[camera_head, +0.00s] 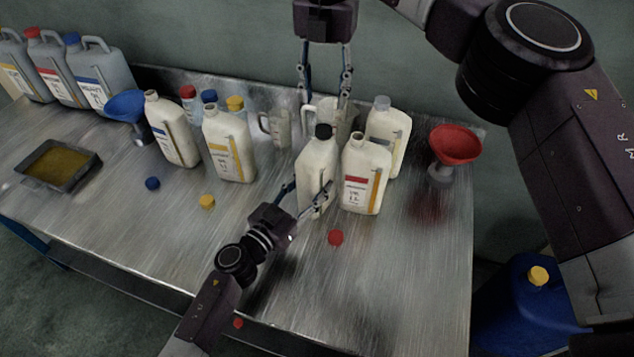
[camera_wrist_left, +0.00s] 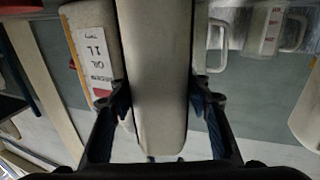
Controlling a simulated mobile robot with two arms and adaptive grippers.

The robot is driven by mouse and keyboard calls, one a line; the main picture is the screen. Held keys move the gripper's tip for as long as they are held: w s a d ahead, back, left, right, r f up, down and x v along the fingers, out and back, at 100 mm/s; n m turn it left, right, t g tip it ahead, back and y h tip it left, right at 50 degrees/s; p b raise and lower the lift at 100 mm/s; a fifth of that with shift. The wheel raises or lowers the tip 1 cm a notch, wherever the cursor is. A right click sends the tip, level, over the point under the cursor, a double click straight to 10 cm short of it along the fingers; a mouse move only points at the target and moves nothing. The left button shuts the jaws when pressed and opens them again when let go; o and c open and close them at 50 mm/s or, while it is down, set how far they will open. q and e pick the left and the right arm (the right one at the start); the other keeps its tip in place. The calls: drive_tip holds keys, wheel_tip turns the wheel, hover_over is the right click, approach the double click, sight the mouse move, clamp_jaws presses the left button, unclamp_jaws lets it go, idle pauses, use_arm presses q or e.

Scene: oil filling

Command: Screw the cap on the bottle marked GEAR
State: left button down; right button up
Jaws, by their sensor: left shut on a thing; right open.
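A cream bottle (camera_head: 314,172) with a black cap (camera_head: 323,131) on its mouth stands upright near the middle of the table. My left gripper (camera_head: 309,197) is shut around its body; the pale bottle side (camera_wrist_left: 160,75) fills the space between the fingers in the left wrist view. The marking on this bottle is hidden, and I cannot read GEAR on any bottle. My right gripper (camera_head: 325,100) points down, open and empty, with its fingers above and behind the black cap. I cannot tell whether the cap is screwed tight.
A red-labelled bottle (camera_head: 366,172) without a cap and a grey-capped bottle (camera_head: 390,128) stand close on the right. Loose red (camera_head: 335,237), yellow (camera_head: 207,201) and blue (camera_head: 152,183) caps lie on the table. A red funnel (camera_head: 455,146) is at right; measuring jugs (camera_head: 275,126) stand behind.

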drive_tip(key=n, duration=1.4)
drive_tip(key=shift+n, duration=0.4)
drive_tip(key=n, duration=0.4)
drive_tip(key=shift+n, duration=0.4)
drive_tip(key=n, duration=0.4)
drive_tip(key=shift+n, duration=0.4)
drive_tip(key=n, duration=0.4)
drive_tip(key=shift+n, duration=0.4)
drive_tip(key=n, duration=1.1)
